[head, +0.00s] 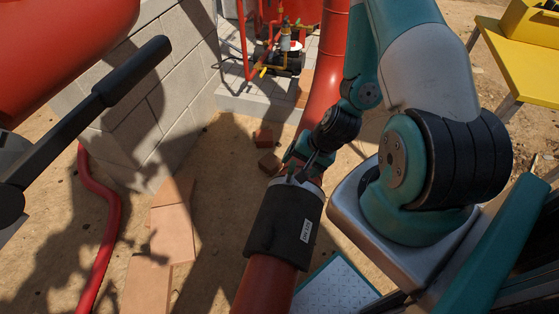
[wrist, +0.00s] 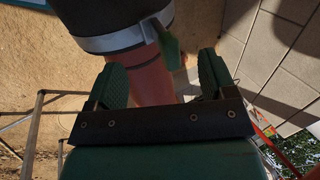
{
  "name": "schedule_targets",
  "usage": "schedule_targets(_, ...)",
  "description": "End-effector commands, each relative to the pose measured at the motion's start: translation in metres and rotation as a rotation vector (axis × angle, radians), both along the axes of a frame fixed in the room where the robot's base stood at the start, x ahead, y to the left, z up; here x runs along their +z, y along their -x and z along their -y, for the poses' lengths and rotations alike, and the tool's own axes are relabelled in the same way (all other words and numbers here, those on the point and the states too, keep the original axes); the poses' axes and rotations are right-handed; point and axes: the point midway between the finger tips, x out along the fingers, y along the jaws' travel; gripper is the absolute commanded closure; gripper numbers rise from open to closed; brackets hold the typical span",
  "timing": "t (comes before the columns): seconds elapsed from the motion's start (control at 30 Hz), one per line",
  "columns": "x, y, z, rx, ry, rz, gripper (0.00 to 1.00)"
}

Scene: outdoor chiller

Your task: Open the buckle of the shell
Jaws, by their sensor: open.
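The shell (head: 281,222) is a black sleeve with a white label, wrapped around a red pipe. It also shows at the top of the wrist view (wrist: 115,14), with a silver band (wrist: 118,40) around its end. The buckle (wrist: 168,46) is a green tab on that band, standing out from the pipe. My gripper (wrist: 162,78) is open and empty, its two green padded fingers apart. The buckle shows between and beyond the fingertips, closer to the right finger. In the head view, my gripper (head: 302,160) is at the far end of the shell and partly hides the band and buckle.
The red pipe (head: 265,284) runs on below the shell. A grey block wall (head: 150,100) stands at left, with a red hose (head: 105,230) and bricks (head: 174,232) on the sandy ground. A yellow table (head: 520,55) stands at upper right.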

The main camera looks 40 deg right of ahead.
Motion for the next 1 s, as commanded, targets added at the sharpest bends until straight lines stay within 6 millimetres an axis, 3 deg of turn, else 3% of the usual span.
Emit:
schedule_targets(0.03,0.012,0.002,0.001,-0.003,-0.002,-0.001,0.23)
schedule_targets(0.4,0.046,0.015,0.010,-0.003,0.000,-0.002,0.23)
schedule_targets(1.0,0.055,0.020,0.013,-0.001,0.000,0.000,0.23)
